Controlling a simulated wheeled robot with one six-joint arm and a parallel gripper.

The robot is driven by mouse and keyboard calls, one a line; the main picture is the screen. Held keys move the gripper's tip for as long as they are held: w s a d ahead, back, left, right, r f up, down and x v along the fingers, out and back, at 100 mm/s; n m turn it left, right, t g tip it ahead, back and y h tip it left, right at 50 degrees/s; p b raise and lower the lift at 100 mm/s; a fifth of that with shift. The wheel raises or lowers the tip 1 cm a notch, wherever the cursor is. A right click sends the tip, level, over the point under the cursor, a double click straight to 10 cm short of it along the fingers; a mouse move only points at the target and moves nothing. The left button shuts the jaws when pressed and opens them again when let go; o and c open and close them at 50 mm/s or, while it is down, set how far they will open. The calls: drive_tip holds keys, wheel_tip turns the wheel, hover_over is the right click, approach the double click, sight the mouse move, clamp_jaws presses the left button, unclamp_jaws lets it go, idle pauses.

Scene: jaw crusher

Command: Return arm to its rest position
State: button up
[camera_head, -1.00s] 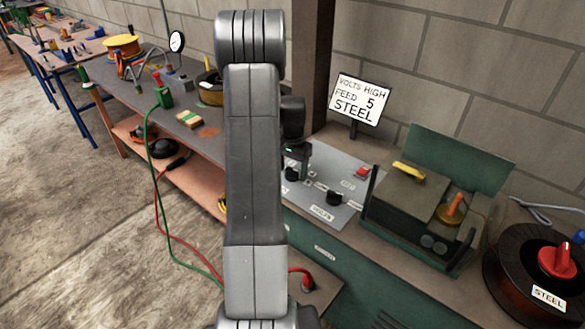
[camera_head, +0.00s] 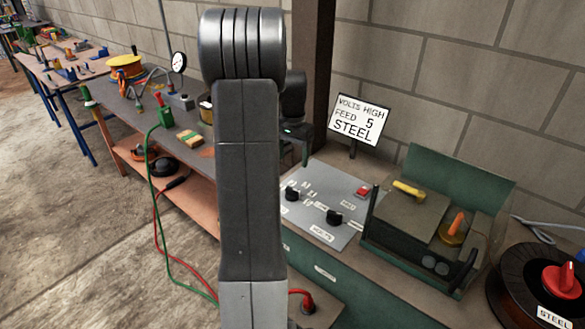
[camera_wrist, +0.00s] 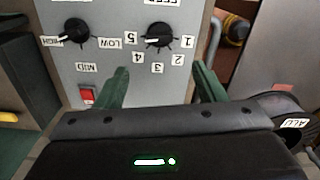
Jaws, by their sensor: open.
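My arm (camera_head: 247,180) stands upright across the head view, bent at the top. My gripper (camera_wrist: 161,82) is open and empty in the wrist view, its two green fingers apart over the lower edge of the control panel (camera_wrist: 120,60). In the head view it is partly hidden behind my arm, above the panel's back left. The feed knob (camera_wrist: 158,36) has its white mark toward 5. The volts knob (camera_wrist: 75,32) has its mark toward HIGH. The gripper touches neither knob. A sign (camera_head: 359,119) reads VOLTS HIGH, FEED 5, STEEL.
A green-cased machine (camera_head: 430,215) with its lid open stands right of the panel. A STEEL wire reel (camera_head: 535,280) is at far right. A brown post (camera_head: 313,80) rises close behind the gripper. The bench (camera_head: 130,105) at left holds tools and cables. Floor at left is free.

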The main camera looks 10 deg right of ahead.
sight(293, 189)
drive_tip(key=shift+r, duration=0.5)
drive_tip(key=shift+f, duration=0.1)
wheel_tip(293, 189, down, 14)
drive_tip(key=shift+r, duration=0.15)
idle(0.3)
drive_tip(key=shift+r, duration=0.1)
